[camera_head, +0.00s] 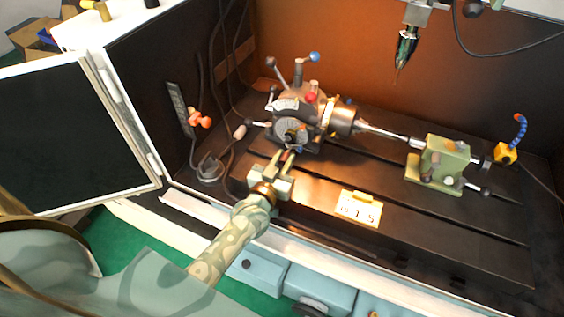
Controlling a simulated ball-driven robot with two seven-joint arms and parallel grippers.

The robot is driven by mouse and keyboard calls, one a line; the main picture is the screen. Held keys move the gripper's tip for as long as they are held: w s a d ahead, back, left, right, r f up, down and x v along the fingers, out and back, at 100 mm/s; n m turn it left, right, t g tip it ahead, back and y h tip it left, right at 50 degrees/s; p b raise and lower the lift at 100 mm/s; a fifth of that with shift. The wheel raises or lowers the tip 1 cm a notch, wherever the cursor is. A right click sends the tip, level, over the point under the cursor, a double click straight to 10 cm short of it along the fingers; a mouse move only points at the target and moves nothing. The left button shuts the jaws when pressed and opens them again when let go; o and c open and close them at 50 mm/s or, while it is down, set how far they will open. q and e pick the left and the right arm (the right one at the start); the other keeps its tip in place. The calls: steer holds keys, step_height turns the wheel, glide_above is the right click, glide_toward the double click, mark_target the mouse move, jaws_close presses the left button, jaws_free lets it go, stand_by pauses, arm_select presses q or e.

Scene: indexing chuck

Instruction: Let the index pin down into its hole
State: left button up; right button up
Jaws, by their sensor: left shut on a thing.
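The indexing head (312,112) stands on the dark machine table, with its round index plate (292,131) facing front and its chuck (342,120) on the right. My left gripper (285,157) reaches up from below, its fingers just under the front of the plate. It is shut on a small part there, which I take to be the index pin's knob; the fingers hide most of it. The pin's tip and its hole are too small and covered to make out. My right gripper is not in view.
A tailstock (440,164) stands to the right, with a bar between it and the chuck. A yellow card with digits (358,209) lies in front. A drill chuck (406,48) hangs above. Levers with coloured knobs stick up from the head. An open door (72,125) is at left.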

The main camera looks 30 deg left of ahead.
arm_select(q)
steer(key=shift+w, duration=0.5)
steer(key=shift+w+a+r, duration=0.15)
steer(key=shift+r, duration=0.15)
stand_by(0.5)
steer(key=shift+a, duration=0.15)
stand_by(1.1)
steer(key=o, duration=0.4)
steer(key=shift+o, duration=0.9)
steer(key=shift+w+a+f, duration=0.1)
steer(key=shift+w, duration=0.1)
